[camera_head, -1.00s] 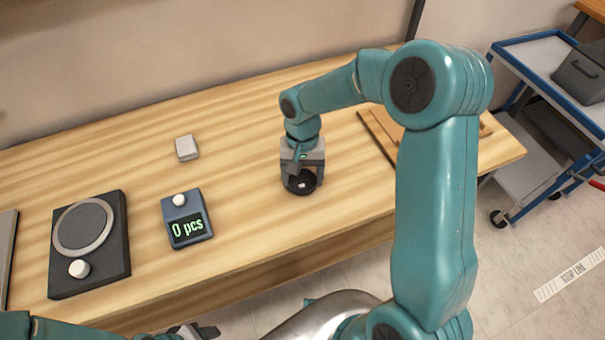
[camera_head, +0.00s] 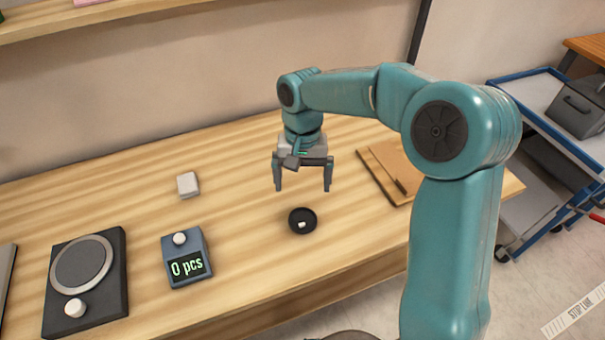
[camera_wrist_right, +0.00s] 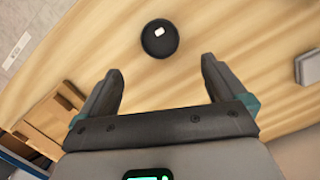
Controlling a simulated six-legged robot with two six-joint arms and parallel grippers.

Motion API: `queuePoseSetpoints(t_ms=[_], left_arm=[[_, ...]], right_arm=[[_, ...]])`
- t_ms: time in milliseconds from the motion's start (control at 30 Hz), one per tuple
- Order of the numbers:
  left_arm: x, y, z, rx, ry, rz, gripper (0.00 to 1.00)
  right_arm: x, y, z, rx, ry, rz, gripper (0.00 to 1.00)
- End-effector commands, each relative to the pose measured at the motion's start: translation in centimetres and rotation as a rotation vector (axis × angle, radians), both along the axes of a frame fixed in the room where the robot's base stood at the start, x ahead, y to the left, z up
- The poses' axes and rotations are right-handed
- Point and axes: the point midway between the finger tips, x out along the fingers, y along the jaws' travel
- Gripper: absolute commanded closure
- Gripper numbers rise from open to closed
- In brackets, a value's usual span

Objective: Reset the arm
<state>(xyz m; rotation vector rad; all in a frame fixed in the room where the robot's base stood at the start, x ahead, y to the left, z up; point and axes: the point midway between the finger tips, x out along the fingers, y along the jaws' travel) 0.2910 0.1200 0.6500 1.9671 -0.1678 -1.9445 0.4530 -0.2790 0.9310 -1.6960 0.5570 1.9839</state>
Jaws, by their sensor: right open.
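My right gripper (camera_head: 302,187) is open and empty, raised above the wooden table. Its two fingers point down, spread apart, and also show in the right wrist view (camera_wrist_right: 160,85). A small black round dish (camera_head: 302,221) with a small white piece in it sits on the table, below and in front of the gripper. The dish also shows in the right wrist view (camera_wrist_right: 158,40), beyond the fingertips and apart from them. My right arm reaches in from the right. My left gripper is out of view.
A blue counter box (camera_head: 186,258) reading "0 pcs" and a dark device with a round plate (camera_head: 85,264) stand at the left. A white block (camera_head: 188,184) lies behind the counter. Wooden boards (camera_head: 390,172) lie right of the gripper. A blue-framed cart (camera_head: 530,105) stands beyond the table.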

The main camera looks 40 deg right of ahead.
Motion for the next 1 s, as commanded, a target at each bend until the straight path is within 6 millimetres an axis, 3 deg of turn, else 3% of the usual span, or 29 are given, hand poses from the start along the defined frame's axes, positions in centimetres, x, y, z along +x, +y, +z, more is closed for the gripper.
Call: queuePoseSetpoints(t_ms=[167, 667, 767, 1000], left_arm=[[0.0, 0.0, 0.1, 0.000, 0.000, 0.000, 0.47], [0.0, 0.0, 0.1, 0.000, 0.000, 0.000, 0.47], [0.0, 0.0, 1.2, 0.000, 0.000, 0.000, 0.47], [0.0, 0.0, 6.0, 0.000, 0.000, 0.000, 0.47]], right_arm=[[0.1, -0.1, 1.2, 0.001, 0.001, 0.001, 0.02], [0.1, -0.1, 1.2, 0.001, 0.001, 0.001, 0.02], [0.1, -0.1, 2.3, 0.001, 0.001, 0.001, 0.02], [0.1, -0.1, 7.1, 0.001, 0.001, 0.001, 0.02]])
